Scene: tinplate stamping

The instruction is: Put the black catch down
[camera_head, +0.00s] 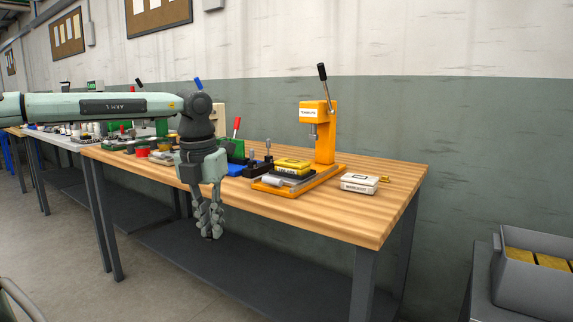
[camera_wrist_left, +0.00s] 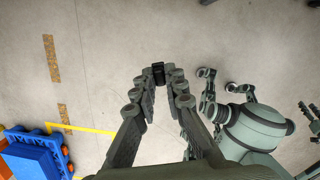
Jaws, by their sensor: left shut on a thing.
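My left gripper (camera_head: 210,234) points down in the air in front of the wooden table (camera_head: 330,214), its fingertips below the level of the tabletop's front edge. In the left wrist view the fingers (camera_wrist_left: 159,82) close in from both sides on the small black catch (camera_wrist_left: 158,73), which sits between the fingertips with bare floor far behind it. In the head view the catch is a small dark bit at the fingertips, mostly hidden by them.
An orange lever press (camera_head: 317,118) stands on the table. A yellow box (camera_head: 292,163) sits by its base, and a white labelled box (camera_head: 359,183) lies to the right. The tabletop's front right is clear. A grey bin (camera_head: 536,291) stands at the far right.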

